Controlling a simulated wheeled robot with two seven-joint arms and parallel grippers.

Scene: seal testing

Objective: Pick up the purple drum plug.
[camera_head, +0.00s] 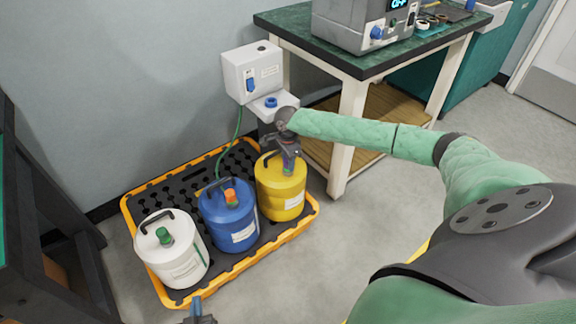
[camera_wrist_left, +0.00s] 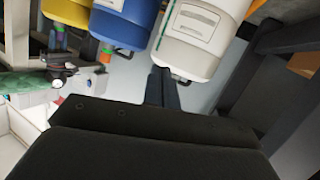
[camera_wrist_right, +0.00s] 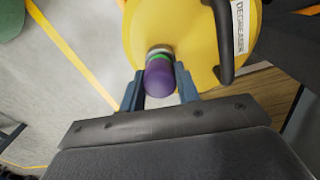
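The purple drum plug (camera_wrist_right: 159,78) sits on top of the yellow drum (camera_wrist_right: 193,30), with a green band at its base. In the head view the plug (camera_head: 288,163) is partly hidden by my right gripper (camera_head: 287,150). In the right wrist view, my right gripper (camera_wrist_right: 160,82) has one finger on each side of the plug, with narrow gaps; firm contact does not show. My left gripper (camera_head: 197,312) is at the bottom edge of the head view, in front of the white drum (camera_head: 171,252). Its fingers show in the left wrist view (camera_wrist_left: 163,85), close together with nothing visible between them.
A blue drum (camera_head: 229,218) with an orange plug (camera_head: 231,197) stands between the white and yellow drums. All three stand on a black and orange spill pallet (camera_head: 304,219). A wall box (camera_head: 252,72) and a green-topped table (camera_head: 420,62) are behind. Floor is clear in front.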

